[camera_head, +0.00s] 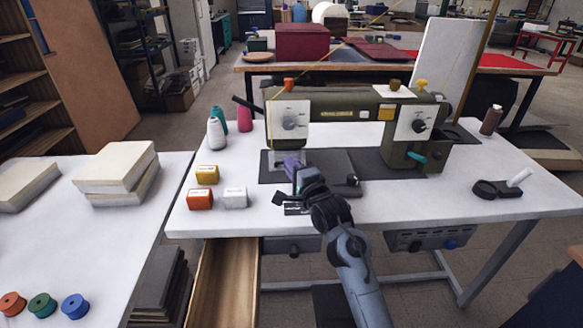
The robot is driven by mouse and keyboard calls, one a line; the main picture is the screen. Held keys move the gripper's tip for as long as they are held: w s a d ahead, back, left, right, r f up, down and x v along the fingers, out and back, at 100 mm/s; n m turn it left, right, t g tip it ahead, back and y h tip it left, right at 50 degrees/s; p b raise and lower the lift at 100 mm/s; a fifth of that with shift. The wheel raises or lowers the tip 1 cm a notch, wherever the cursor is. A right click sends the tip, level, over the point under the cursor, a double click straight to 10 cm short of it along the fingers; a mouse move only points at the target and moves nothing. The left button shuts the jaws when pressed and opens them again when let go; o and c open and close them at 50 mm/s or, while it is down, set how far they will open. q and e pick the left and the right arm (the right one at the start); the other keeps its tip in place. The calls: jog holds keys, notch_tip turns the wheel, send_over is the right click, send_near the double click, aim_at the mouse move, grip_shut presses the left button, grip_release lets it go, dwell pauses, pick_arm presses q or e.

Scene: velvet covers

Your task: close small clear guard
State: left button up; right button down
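A green sewing machine (345,104) stands on the white table, with its white-faced head at the left end. My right gripper (297,172) reaches up from the bottom of the view to just below the machine head, over the dark bed plate (350,165). A small purple part shows at its tip, and I cannot tell whether that belongs to the machine or the gripper. The gripper hides much of the needle area. The small clear guard cannot be made out there. Whether the fingers are open or shut is not clear. My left gripper is out of view.
A black tool (485,189) and brown spool (491,120) are at the right. A wooden drawer (226,285) stands open below.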

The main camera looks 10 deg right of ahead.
jog(key=shift+f+t, duration=0.5)
jog(key=shift+w+f+n+t+y+b, duration=0.1)
jog(key=shift+f+n+t+y+b, duration=0.3)
jog(key=shift+f+t, duration=0.1)
jog(key=c, duration=1.5)
grip_release()
